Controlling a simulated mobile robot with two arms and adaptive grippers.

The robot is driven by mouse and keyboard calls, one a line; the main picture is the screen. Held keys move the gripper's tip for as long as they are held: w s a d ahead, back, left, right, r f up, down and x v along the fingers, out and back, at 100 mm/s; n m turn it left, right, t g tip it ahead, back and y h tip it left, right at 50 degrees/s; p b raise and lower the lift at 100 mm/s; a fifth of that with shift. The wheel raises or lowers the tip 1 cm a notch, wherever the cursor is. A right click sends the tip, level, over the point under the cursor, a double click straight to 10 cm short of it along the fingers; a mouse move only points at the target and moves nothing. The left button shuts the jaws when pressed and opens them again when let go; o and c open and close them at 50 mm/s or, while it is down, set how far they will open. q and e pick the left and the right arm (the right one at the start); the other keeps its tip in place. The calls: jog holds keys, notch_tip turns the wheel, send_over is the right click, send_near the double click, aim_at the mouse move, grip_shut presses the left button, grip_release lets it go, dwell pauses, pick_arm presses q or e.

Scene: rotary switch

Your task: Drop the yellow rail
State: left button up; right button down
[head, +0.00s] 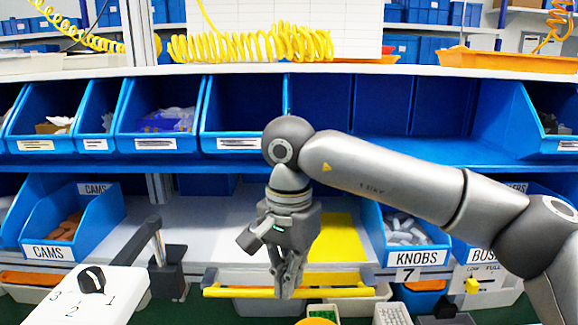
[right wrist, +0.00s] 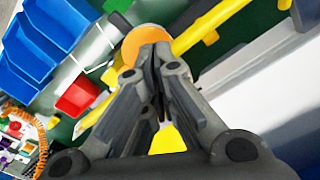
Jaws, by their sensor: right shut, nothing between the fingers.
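The yellow rail (head: 235,292) is a long horizontal bar at the lower middle of the head view, along the front of a pale tray. In the right wrist view, a yellow bar (right wrist: 208,36) runs diagonally past the fingers; it appears to be the same rail. My right gripper (head: 287,290) points down at the middle of the rail and hides part of it. Its fingertips (right wrist: 150,42) are together with nothing between them. Whether they touch the rail, I cannot tell. My left gripper is not in view.
A KNOBS bin (head: 402,230) stands right of the gripper and a CAMS bin (head: 72,220) at far left. A white panel with a black rotary knob (head: 92,280) is at lower left. An orange round object (right wrist: 147,38) lies beyond the fingertips. A yellow sheet (head: 340,240) lies behind.

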jog(key=shift+f+b, duration=0.45)
jog(key=shift+f, duration=0.4)
jog(key=shift+r+p, duration=1.9)
jog(key=shift+r, duration=0.75)
jog(key=shift+f, duration=0.15)
